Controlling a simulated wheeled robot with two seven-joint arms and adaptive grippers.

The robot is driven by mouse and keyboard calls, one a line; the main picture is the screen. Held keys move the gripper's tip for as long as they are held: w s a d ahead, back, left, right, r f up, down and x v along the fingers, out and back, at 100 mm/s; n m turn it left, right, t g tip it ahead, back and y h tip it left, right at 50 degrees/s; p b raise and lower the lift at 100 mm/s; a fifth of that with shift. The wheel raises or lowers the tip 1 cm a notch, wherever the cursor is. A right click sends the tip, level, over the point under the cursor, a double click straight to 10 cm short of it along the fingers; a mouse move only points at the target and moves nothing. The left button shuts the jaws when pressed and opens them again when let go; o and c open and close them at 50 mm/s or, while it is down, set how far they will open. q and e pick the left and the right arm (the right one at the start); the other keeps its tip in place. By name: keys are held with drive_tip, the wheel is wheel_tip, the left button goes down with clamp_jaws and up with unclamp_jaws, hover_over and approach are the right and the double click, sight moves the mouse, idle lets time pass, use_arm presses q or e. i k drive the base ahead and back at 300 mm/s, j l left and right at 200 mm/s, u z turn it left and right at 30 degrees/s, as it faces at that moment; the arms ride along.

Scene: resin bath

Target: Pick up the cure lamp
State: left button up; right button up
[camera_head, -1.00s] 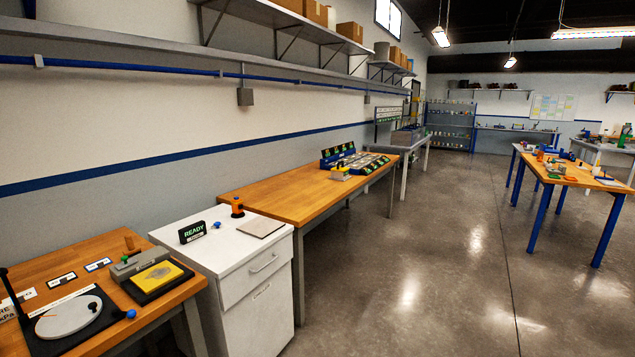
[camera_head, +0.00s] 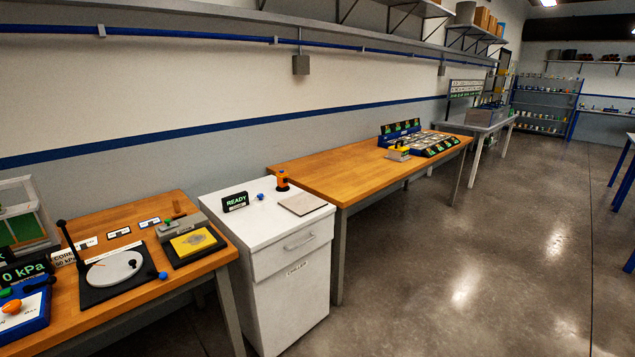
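A small upright orange and black device (camera_head: 282,181) stands at the back right corner of the white cabinet's top, by the edge of the long wooden bench. It may be the cure lamp, but it is too small to tell for certain. Neither of my grippers shows in the head view.
The white cabinet (camera_head: 290,280) also bears a READY sign (camera_head: 236,201) and a flat beige plate (camera_head: 303,204). The left bench (camera_head: 140,303) holds a round white plate (camera_head: 114,268) and a yellow pad (camera_head: 194,242). Open floor (camera_head: 440,290) lies to the right.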

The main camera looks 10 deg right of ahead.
sight(398, 152)
drive_tip(key=i+l, duration=0.15)
drive_tip(key=l, duration=0.3)
drive_tip(key=i+l+z, duration=0.1)
drive_tip(key=l, duration=0.35)
drive_tip(key=i+l, duration=0.3)
drive_tip(key=l, duration=0.15)
drive_tip(key=i+l+z, duration=0.1)
drive_tip(key=l, duration=0.35)
drive_tip(key=i+l, duration=0.25)
drive_tip(key=l, duration=0.15)
drive_tip(key=i+l+z, duration=0.1)
drive_tip(key=l, duration=0.35)
drive_tip(key=i+l+z, duration=0.1)
drive_tip(key=i+l, duration=0.75)
drive_tip(key=l, duration=0.15)
drive_tip(key=i+l+z, duration=0.1)
drive_tip(key=i+l, duration=0.45)
drive_tip(key=l, duration=0.15)
